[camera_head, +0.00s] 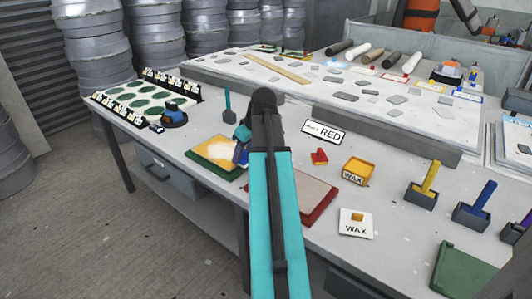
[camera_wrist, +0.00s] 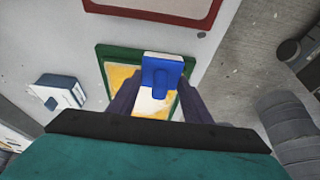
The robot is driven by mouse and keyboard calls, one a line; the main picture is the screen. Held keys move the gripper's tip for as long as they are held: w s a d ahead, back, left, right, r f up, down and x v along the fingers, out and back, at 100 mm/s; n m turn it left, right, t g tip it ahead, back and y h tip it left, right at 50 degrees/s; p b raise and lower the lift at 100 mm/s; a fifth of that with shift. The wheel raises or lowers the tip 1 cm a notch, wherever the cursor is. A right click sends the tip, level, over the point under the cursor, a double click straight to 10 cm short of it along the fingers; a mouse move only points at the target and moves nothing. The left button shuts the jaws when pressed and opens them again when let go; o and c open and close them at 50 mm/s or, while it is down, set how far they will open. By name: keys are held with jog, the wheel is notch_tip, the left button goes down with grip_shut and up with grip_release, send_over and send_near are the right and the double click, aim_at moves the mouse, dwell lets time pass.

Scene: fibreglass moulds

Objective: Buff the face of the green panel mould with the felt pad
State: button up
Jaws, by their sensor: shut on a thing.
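The green panel mould (camera_head: 193,154) lies on the near left part of the bench. It has a green rim and a yellow face with a pale whitish patch; it also shows in the wrist view (camera_wrist: 103,52). My gripper (camera_wrist: 155,98) is shut on a blue pad with a raised grip (camera_wrist: 160,74), which I take for the felt pad. The pad is over the right part of the mould face in the wrist view. My arm partly hides it in the head view (camera_head: 240,155). I cannot tell whether its underside touches the face.
The red-rimmed panel mould (camera_head: 322,208) lies to the right, partly behind my arm. A blue device (camera_head: 173,115) stands left of the green mould. A RED sign (camera_head: 324,132) stands behind.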

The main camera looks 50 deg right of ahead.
jog(key=w+a+r, duration=0.1)
jog(key=w+a, duration=0.6)
jog(key=a, duration=0.4)
jog(key=w+a+r, duration=0.1)
jog(key=w+a, duration=0.5)
jog(key=a, duration=0.5)
jog(key=w+a, duration=0.2)
jog(key=a, duration=0.9)
jog(key=w+a+r, duration=0.1)
jog(key=a, duration=1.1)
jog(key=shift+w+r, duration=0.15)
jog(key=shift+w, duration=0.2)
jog(key=shift+s, duration=0.15)
